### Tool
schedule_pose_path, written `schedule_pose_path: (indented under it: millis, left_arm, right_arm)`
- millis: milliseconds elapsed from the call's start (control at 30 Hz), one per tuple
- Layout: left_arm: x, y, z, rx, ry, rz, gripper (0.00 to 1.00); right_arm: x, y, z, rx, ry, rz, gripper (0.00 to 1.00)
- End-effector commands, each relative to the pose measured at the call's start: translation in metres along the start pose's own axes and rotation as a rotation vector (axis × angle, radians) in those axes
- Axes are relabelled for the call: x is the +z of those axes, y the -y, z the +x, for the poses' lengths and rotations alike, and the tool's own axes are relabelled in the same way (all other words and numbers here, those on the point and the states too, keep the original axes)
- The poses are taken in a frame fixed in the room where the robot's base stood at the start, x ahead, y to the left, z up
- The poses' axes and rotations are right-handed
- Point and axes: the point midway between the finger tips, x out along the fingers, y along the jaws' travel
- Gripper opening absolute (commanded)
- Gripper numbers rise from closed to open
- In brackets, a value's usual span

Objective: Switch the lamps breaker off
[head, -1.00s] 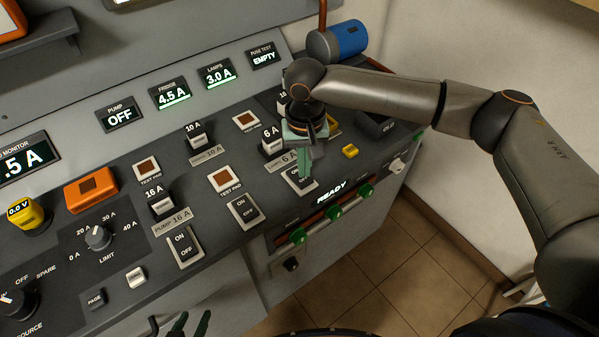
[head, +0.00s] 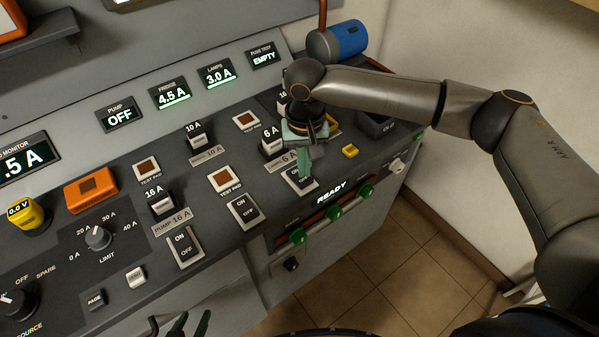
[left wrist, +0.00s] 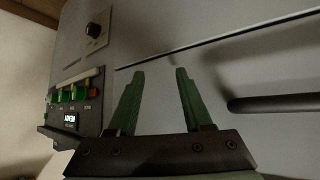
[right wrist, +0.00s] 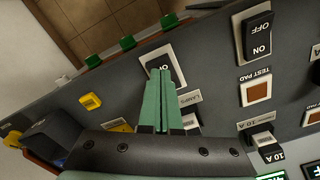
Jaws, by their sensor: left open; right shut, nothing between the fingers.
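The lamps breaker (head: 303,187) is a black rocker in a white frame, at the right of the sloped panel in the head view. It also shows in the right wrist view (right wrist: 162,57), beside a label reading LAMPS. My right gripper (head: 304,177) is shut and empty, its green fingertips pointing at this rocker and partly covering it. I cannot tell if they touch it. The lamps display (head: 217,75) reads 3.0 A. My left gripper (left wrist: 157,76) is open and empty, low in front of the cabinet, at the bottom edge of the head view.
Other ON/OFF rockers (head: 242,211) (head: 184,246) sit to the left on the panel. A 6 A fuse (head: 272,143) stands close behind my right gripper. A yellow block (head: 350,151) lies to its right. Green knobs (head: 334,212) line the front face beside READY.

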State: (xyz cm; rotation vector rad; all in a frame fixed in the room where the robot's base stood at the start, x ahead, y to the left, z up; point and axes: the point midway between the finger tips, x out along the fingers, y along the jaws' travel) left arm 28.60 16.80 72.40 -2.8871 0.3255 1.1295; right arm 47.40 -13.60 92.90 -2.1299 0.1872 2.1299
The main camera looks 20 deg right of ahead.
Motion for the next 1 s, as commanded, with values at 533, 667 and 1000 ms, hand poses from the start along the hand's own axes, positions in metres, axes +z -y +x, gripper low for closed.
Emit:
schedule_pose_path:
  millis: [533, 667, 1000]
  left_arm:
    - [0.000, 0.000, 0.001, 0.000, 0.000, 0.000, 0.50]
    - [0.000, 0.000, 0.001, 0.000, 0.000, 0.000, 0.50]
    - [0.001, 0.000, 0.001, 0.000, 0.000, 0.000, 0.50]
  right_arm:
    - [0.000, 0.000, 0.005, 0.000, 0.001, 0.000, 0.00]
    - [0.000, 0.000, 0.007, 0.000, 0.001, 0.000, 0.00]
    - [0.000, 0.000, 0.012, -0.001, 0.001, 0.000, 0.00]
